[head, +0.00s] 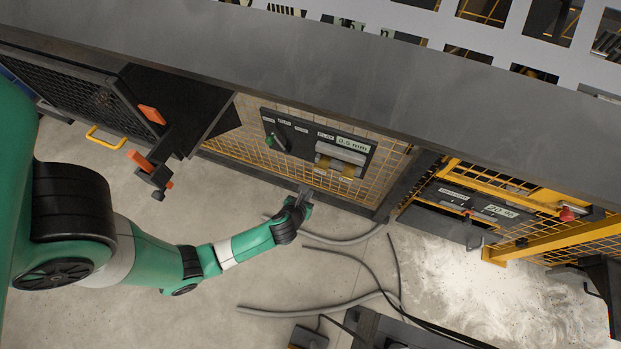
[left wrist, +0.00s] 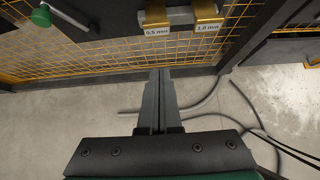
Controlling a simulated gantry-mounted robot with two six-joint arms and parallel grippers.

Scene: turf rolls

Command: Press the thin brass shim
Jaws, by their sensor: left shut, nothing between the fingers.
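The thin brass shim (left wrist: 155,18) is a small brass tab labelled 0.5 mm, hanging from a grey bar at the top of the left wrist view. A second brass tab (left wrist: 207,14) labelled 1.0 mm hangs to its right. In the head view the brass tabs (head: 348,171) are small, under a light holder on a dark panel (head: 300,150). My left gripper (head: 304,189) is shut and empty, in front of and below the panel. Its fingers (left wrist: 160,76) point toward the tabs, with a gap between. My right gripper is not in view.
A green-knobbed lever (left wrist: 42,15) sits left of the tabs. Yellow mesh (head: 235,152) surrounds the panel. A dark beam (head: 300,65) crosses above it. Grey hoses (head: 345,240) lie on the concrete floor. A yellow-framed bay (head: 525,238) stands to the right.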

